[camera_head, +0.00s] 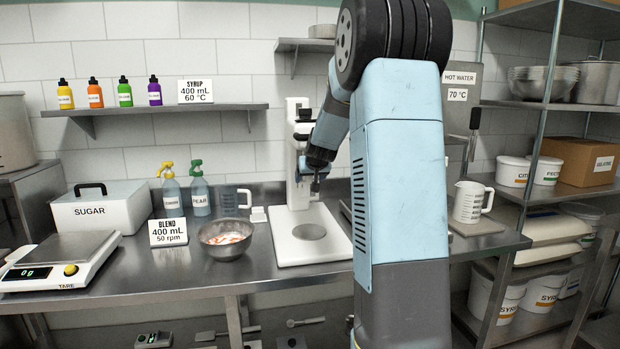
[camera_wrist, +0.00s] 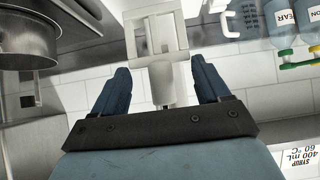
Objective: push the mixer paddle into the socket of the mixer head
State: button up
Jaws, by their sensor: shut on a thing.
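The white mixer stand (camera_head: 294,165) stands upright on the steel counter, its base plate (camera_head: 285,250) flat with a grey round area. My gripper (camera_head: 318,178) is in front of its column, at the height of the upper half. A small grey piece, apparently the mixer paddle (camera_head: 316,187), shows at the gripper tips. In the wrist view my gripper (camera_wrist: 162,78) has its two blue fingers either side of a pale grey cylindrical part (camera_wrist: 160,88), with white mixer structure (camera_wrist: 152,22) beyond. My gripper is shut on the paddle. The socket and the paddle's contact with it cannot be made out.
A steel bowl (camera_head: 226,240) stands left of the mixer base, with the BLEND sign (camera_head: 168,233) beside it. Spray bottles (camera_head: 199,190) and a jug (camera_head: 231,203) stand behind. A wall shelf (camera_head: 165,110) is at left. My arm hides the counter right of the mixer.

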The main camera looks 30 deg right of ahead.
jog(key=shift+r, duration=0.3)
jog(key=shift+f, duration=0.15)
jog(key=shift+f, duration=0.65)
dwell(0.5)
jog(key=shift+r, duration=0.6)
jog(key=shift+r, duration=0.25)
jog(key=shift+f, duration=0.2)
dwell(0.7)
jog(key=shift+w+r, duration=0.1)
jog(key=shift+r, duration=0.15)
dwell(0.5)
